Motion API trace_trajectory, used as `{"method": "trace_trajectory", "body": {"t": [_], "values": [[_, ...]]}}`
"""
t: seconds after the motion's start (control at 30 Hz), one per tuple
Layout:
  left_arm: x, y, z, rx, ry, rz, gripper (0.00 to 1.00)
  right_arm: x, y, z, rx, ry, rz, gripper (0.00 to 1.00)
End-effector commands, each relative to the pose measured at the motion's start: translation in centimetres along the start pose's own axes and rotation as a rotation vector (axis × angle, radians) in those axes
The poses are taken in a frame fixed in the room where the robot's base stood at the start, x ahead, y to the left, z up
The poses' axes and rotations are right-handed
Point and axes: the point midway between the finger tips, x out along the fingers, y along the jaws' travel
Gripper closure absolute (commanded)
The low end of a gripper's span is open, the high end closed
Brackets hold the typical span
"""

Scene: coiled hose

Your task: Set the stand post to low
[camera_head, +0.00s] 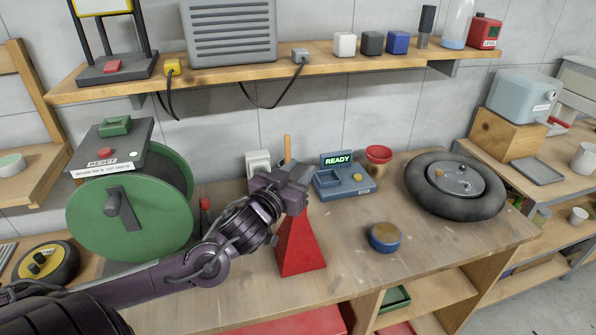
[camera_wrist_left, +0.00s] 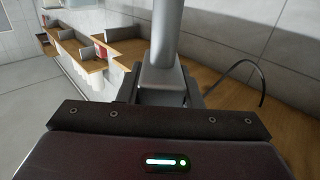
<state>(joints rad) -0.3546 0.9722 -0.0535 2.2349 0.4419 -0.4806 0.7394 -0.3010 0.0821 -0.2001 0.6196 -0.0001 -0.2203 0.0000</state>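A red tapered stand (camera_head: 301,248) stands upright on the workbench. My left gripper (camera_head: 293,183) is at the top of it and hides most of its post in the head view. A thin tan rod (camera_head: 287,147) shows just above the gripper; I cannot tell whether it belongs to the stand. In the left wrist view, a grey metal post (camera_wrist_left: 166,40) rises in front of the wrist, and dark finger parts (camera_wrist_left: 165,92) flank its lower end. I cannot tell whether the fingers press on it. My right gripper is not in view.
A green hose reel (camera_head: 115,222) is left of the stand. A blue device (camera_head: 345,181) reading READY, a red cup (camera_head: 378,158), a blue round tin (camera_head: 384,238) and a black tyre (camera_head: 455,207) are on the right. A shelf (camera_head: 325,66) runs above.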

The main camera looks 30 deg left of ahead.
Motion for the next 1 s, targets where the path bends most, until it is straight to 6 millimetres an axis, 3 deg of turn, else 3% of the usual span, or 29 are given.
{"method": "trace_trajectory", "body": {"t": [0.03,0.23,0.43,0.7,0.97,1.0], "values": [[0.0,0.0,0.0,0.0,0.0,0.0,0.75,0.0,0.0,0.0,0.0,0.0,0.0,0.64],[0.0,0.0,0.0,0.0,0.0,0.0,1.0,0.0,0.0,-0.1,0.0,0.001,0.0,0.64],[0.0,0.0,0.6,-0.002,-0.001,-0.001,1.0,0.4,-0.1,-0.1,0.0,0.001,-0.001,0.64],[0.0,-0.1,4.7,-0.003,0.001,-0.002,1.0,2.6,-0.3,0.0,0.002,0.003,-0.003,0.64],[-0.1,0.1,5.0,0.001,-0.011,0.0,1.0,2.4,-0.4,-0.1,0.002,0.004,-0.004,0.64],[-0.1,0.1,5.1,0.001,-0.013,0.001,0.66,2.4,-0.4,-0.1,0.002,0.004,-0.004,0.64]]}}
